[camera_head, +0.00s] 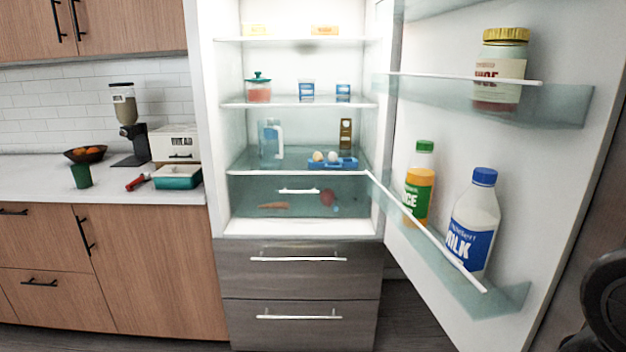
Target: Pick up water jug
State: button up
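A clear, bluish water jug (270,141) with a pale handle on its right side stands upright on a glass shelf (240,163) inside the open fridge. It is at the left of that shelf, towards the back. The space around its handle looks free. My gripper does not show in this view, so I cannot see whether it is open or shut.
A blue egg tray (345,164) and a brown carton (346,133) share the jug's shelf. The fridge door (415,115) stands open at the right, its racks holding a milk bottle (474,222), a juice bottle (419,185) and a jar (500,68). A counter (35,181) is left.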

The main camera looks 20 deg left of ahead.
aim_at(270, 136)
jog(key=i+j+u, duration=0.25)
jog(key=i+j, duration=0.2)
jog(key=j, duration=0.25)
jog(key=i+j+u, duration=0.2)
jog(key=i+j, duration=0.3)
jog(key=j, duration=0.1)
